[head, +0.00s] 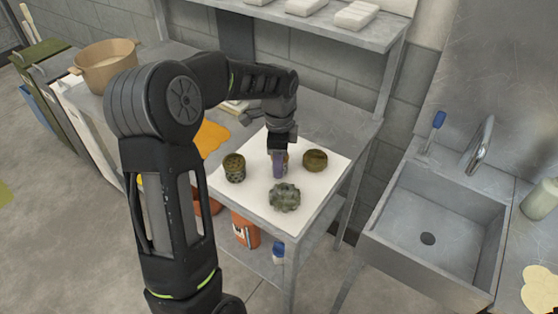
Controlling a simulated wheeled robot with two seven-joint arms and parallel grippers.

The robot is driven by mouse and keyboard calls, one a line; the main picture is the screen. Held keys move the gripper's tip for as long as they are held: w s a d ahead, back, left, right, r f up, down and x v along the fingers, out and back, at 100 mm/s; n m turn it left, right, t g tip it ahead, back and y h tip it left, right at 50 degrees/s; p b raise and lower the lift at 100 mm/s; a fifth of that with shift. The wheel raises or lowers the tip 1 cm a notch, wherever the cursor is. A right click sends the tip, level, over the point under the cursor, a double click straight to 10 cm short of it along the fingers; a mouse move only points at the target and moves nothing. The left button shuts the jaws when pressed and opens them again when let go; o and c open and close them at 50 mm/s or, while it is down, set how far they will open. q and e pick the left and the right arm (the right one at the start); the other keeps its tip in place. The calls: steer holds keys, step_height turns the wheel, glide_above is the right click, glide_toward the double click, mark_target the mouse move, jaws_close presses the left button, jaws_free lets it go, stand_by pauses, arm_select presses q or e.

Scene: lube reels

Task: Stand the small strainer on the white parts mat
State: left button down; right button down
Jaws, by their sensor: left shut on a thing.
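The white parts mat (318,188) lies on the steel table. My left gripper (279,165) points down over the middle of the mat, shut on a small brownish thing (287,158), which I take for the small strainer. It is mostly hidden by the gripper, and I cannot tell whether it touches the mat. A mottled brown-green cylinder (234,167) stands on the mat to the left, and a rounder brown one (315,160) to the right. A grey-green lobed part (285,197) lies at the front. My right gripper is not in view.
An orange cloth (211,138) lies left of the mat. A sink (435,235) with a tap is at the right. A shelf (325,35) with white packs hangs above the back. A tan pot (106,64) stands at the left. Orange containers (245,230) are below the table.

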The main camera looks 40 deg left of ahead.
arm_select(q)
steer(key=c, duration=0.8)
jaws_free()
step_height(320, 180, up, 12)
steer(key=shift+r, duration=0.1)
